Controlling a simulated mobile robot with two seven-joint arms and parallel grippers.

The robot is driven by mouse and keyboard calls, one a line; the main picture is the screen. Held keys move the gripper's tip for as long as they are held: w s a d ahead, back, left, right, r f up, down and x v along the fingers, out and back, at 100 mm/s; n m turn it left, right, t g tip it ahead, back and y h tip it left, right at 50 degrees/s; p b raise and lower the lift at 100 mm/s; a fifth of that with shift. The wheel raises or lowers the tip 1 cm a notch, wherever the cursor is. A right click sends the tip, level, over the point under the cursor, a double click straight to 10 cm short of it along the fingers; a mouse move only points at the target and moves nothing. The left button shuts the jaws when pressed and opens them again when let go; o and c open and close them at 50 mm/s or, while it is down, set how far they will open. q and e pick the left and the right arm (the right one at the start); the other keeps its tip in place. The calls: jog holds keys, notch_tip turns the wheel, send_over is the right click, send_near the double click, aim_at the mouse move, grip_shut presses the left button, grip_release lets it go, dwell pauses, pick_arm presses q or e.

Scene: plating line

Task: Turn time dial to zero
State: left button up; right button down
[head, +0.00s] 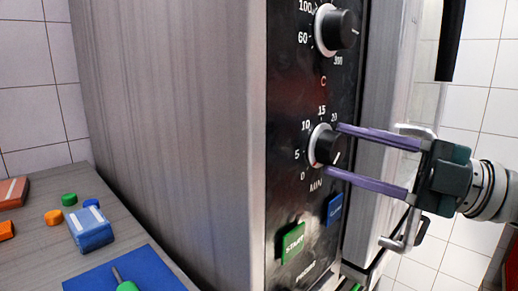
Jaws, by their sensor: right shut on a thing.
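The time dial (326,147) is a black knob with a white pointer mark, on the dark control panel (290,113) of a tall metal appliance. Its scale runs from 0 to 20 and is labelled MIN. The pointer mark is at the knob's lower right, away from the 0 at lower left. My right gripper (333,149) reaches in from the right, with one purple finger above the knob and one below, shut on the dial. My left gripper is out of view.
A second black knob (341,29) with a temperature scale sits above. A green START button (292,242) and a blue button (334,208) are below. A grey table (40,245) at left holds a blue block (91,230), a blue mat (128,274) and small coloured pieces.

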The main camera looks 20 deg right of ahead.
jog(key=shift+c, duration=1.3)
grip_release()
jog(key=b+v, duration=0.1)
jog(key=v, duration=0.9)
